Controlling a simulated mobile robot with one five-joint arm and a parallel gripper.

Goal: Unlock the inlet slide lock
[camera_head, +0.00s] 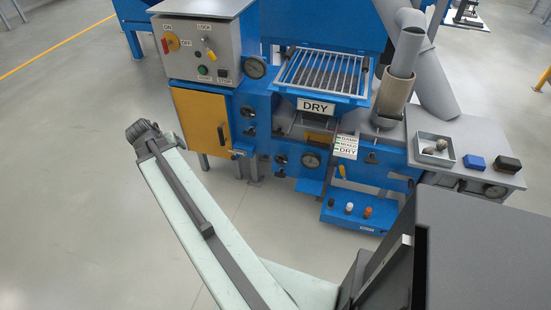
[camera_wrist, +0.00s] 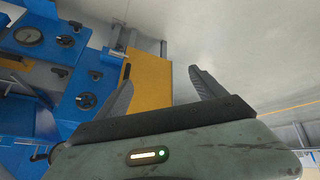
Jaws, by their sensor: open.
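My gripper (camera_wrist: 160,74) shows in the wrist view with its two dark fingers spread apart and nothing between them. The blue machine front (camera_head: 262,112) carries several black knobs, such as one at the upper left (camera_head: 249,112) and one lower down (camera_head: 281,159). I cannot tell which fitting is the inlet slide lock. In the wrist view, black knobs (camera_wrist: 87,100) sit on blue panels left of my gripper, apart from the fingers. A slatted inlet grate (camera_head: 322,72) stands above the DRY sign (camera_head: 316,105).
A yellow cabinet door (camera_head: 203,120) is below the grey control box (camera_head: 200,50); the door also shows in the wrist view (camera_wrist: 150,80). A damp/mixed/dry sign (camera_head: 345,146), a low blue shelf with small knobs (camera_head: 360,212) and a tray (camera_head: 433,148) are at right. Floor at left is clear.

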